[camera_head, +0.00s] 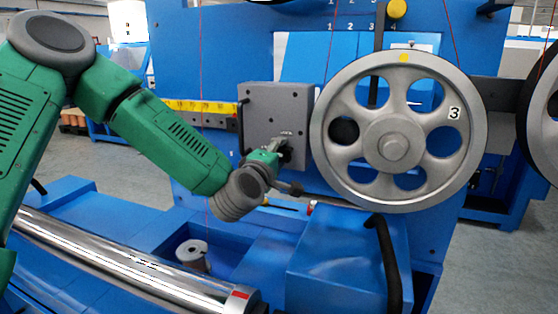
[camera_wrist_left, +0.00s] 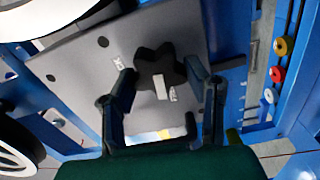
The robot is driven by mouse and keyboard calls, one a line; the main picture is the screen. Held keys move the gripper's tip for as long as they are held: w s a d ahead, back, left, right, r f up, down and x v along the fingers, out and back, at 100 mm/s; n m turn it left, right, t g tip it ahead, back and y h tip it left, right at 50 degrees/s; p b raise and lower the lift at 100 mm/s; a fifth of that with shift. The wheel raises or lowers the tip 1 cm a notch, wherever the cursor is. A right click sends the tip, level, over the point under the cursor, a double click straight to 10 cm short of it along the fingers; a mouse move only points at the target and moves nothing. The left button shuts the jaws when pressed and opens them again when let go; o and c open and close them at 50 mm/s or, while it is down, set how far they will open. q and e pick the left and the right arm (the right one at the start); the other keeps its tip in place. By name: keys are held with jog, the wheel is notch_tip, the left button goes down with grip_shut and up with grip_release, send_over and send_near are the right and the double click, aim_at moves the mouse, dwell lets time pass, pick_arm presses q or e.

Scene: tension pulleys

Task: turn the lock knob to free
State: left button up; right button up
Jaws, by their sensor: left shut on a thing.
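The lock knob (camera_wrist_left: 158,66) is black and star-shaped, with a pale bar on it, and sits on a grey plate (camera_wrist_left: 70,75) in the left wrist view. Small white markings show beside it. There the gripper largely hides the knob. My right gripper is not in view.
The spoked wheel (camera_head: 328,130), marked 3, is close right of the gripper. A yellow scale (camera_head: 195,107) runs left of the plate. A polished roller (camera_head: 120,258) and a black handle (camera_head: 388,260) lie below. Thin red cords hang nearby. Several coloured buttons (camera_wrist_left: 277,74) show in the wrist view.

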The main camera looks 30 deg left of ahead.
pick_arm(q)
jog(key=shift+f+n+b, duration=0.3)
jog(key=shift+f+n, duration=0.15)
jog(key=shift+n, duration=0.15)
jog(key=o, duration=1.1)
jog(key=shift+o, duration=0.2)
jog(key=shift+w, duration=0.1)
jog(key=shift+r, duration=0.15)
jog(key=v, duration=0.7)
